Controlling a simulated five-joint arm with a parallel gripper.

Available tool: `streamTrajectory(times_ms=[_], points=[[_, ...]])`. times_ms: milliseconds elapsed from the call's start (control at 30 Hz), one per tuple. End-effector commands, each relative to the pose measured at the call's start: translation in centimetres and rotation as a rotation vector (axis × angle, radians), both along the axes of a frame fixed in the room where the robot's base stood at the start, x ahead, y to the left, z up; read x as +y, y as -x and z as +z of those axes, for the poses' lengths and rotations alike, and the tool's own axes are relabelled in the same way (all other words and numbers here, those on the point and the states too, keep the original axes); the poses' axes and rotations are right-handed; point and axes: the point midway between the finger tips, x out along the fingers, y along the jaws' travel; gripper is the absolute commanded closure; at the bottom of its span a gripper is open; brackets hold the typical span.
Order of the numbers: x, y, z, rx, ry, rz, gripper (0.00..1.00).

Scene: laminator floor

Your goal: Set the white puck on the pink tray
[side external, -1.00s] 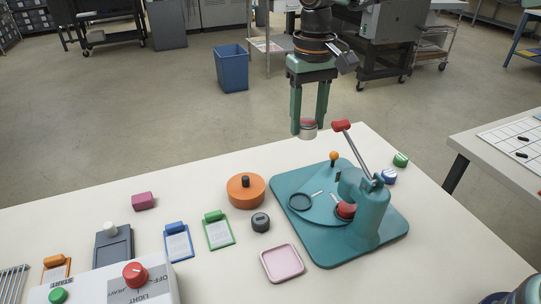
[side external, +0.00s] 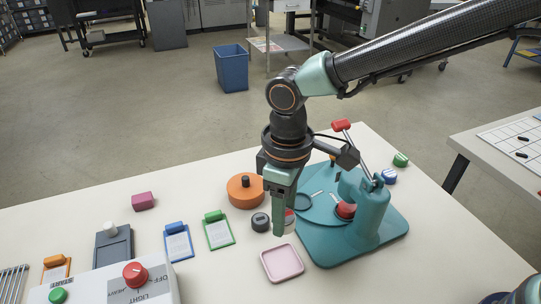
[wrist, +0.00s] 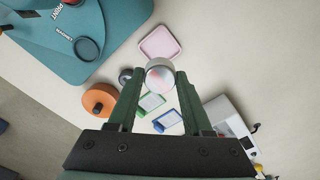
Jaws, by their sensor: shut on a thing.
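The white puck (wrist: 160,76) is between my gripper's fingertips in the wrist view, with a pinkish tint on its face. In the side view the puck (side external: 290,222) is partly hidden behind a finger. My gripper (side external: 283,222) is shut on it and points down, just behind the pink tray. The pink tray (side external: 282,276) is a small, empty rounded square lying on the table in front of the teal machine. It also shows in the wrist view (wrist: 159,56), beyond the puck.
The teal machine (side external: 383,246) with a red-knobbed lever stands close to the right of the tray. A dark grey puck (side external: 260,222) and an orange round thing (side external: 240,200) lie left of my gripper. A green clipboard (side external: 219,235) lies further left. The table in front of the tray is clear.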

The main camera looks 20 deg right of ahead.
Motion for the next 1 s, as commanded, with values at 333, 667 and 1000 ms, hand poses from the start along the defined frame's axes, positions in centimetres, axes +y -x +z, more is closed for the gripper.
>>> streamTrajectory(times_ms=[333,667,1000], points=[[-0.1,0.0,-7.4,0.002,0.002,-0.002,1.00],[-0.1,0.0,-10.0,0.002,0.002,-0.003,1.00],[0.0,-0.1,-12.1,-0.001,-0.001,-0.003,1.00]])
